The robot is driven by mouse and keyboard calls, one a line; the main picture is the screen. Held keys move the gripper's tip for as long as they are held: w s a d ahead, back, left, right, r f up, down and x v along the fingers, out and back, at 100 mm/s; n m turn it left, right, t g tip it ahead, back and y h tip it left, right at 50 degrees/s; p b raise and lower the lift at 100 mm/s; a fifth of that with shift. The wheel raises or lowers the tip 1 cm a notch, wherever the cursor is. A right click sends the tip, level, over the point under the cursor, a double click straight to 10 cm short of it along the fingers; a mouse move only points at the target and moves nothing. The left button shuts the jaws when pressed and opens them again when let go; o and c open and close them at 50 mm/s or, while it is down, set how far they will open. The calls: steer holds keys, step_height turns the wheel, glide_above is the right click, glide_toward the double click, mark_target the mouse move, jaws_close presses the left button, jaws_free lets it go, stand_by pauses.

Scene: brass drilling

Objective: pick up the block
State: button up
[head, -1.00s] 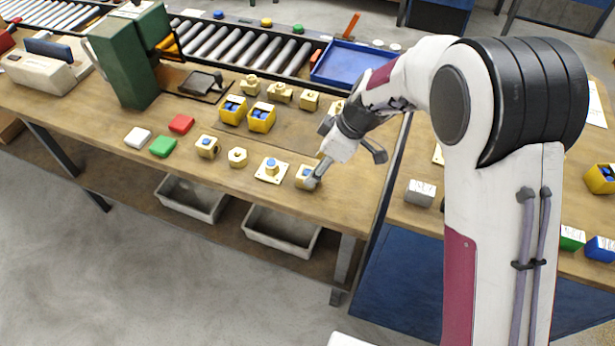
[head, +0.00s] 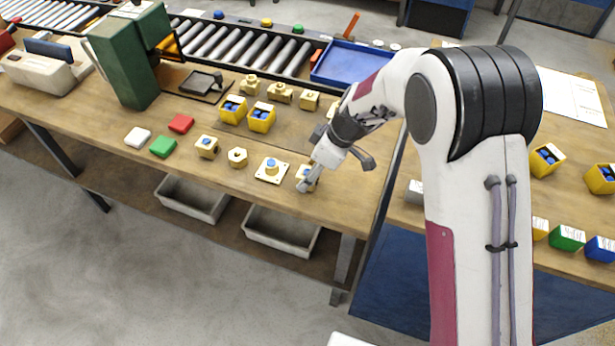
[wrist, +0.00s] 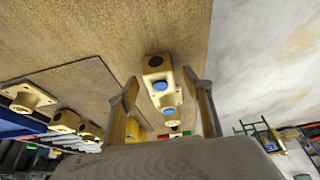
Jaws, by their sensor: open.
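A brass block (head: 301,172) with a blue-lined hole stands near the front right edge of the wooden bench, partly hidden by my gripper in the head view. My gripper (head: 309,181) is at the block, tilted down from the right. In the wrist view, my gripper (wrist: 160,79) is open, with one finger on each side of the block (wrist: 155,64). Gaps show between the block and both fingers there. I cannot tell how deep the block sits between them.
A flanged brass part (head: 271,171) stands close on the left, with a hex piece (head: 237,158) and another block (head: 207,147) beyond. Yellow bins (head: 261,118) and a blue tray (head: 352,63) are farther back. Bare wood lies between.

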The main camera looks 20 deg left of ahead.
steer(key=shift+x, duration=1.1)
jaws_close()
